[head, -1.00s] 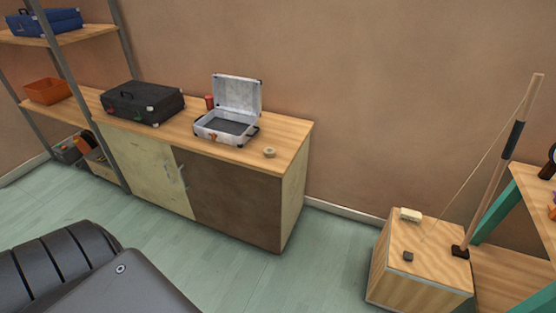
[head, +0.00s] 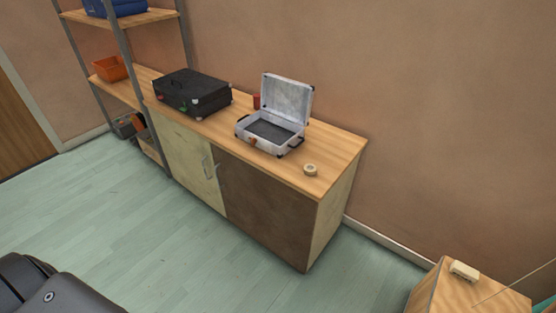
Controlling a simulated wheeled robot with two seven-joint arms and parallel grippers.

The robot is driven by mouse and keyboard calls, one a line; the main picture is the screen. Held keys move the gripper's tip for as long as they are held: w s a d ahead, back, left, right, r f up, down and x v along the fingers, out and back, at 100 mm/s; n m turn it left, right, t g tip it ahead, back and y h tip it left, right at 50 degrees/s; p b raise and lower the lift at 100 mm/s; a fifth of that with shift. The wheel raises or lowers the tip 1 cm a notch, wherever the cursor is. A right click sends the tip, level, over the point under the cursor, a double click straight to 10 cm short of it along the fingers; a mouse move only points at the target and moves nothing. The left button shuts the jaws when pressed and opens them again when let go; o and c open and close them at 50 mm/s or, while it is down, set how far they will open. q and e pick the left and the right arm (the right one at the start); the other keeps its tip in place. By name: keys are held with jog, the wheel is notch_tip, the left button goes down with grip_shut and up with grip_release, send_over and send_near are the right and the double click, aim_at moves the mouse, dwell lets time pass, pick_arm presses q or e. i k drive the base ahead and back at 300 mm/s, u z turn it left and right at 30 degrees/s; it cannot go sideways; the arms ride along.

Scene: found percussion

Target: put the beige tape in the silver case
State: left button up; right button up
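The silver case (head: 268,143) stands on top of the wooden cabinet with its lid (head: 287,98) raised toward the wall. Its dark-lined inside shows and looks empty. The beige tape (head: 310,169) is a small roll lying on the cabinet top, apart from the case, to its right near the front right edge. Neither of my grippers is in view.
The cabinet (head: 324,184) bears a closed black case (head: 192,93) left of the silver one and a red can (head: 256,101) behind it. A shelf rack with an orange bin (head: 112,68) stands left. A wooden box (head: 481,294) is lower right. Open floor (head: 150,226) lies before the cabinet.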

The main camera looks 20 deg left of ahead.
aim_at(269, 134)
jog(key=u, duration=0.1)
jog(key=i, duration=1.3)
jog(key=z, duration=0.65)
